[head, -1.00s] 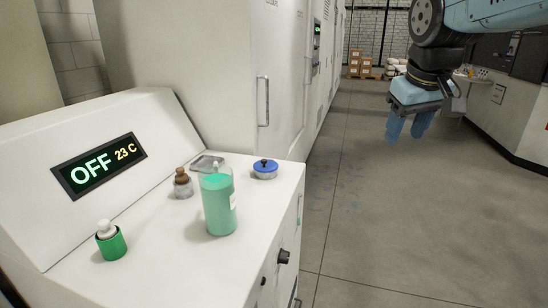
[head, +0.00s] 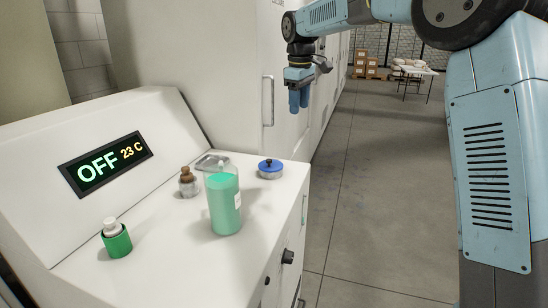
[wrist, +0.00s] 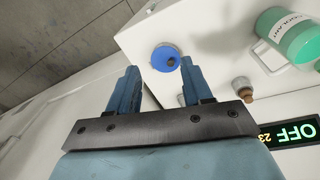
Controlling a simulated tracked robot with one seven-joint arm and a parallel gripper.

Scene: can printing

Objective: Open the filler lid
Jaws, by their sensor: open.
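The filler lid appears to be the round blue cap with a dark knob (head: 270,164) on a short metal neck. It sits on the white machine top near its right edge, and looks closed. It also shows in the wrist view (wrist: 165,57), beyond and between my fingers. My gripper (head: 299,109) hangs fingers down, above and to the right of the cap in the head view, apart from it. In the wrist view my gripper's two blue fingers (wrist: 157,68) are spread with nothing between them.
A translucent green bottle (head: 224,205) stands just in front of the cap; its label partly shows in the wrist view. A brown-topped metal fitting (head: 188,182) and a green cup with a white cap (head: 115,238) stand further left. The display (head: 105,162) reads OFF 23 C.

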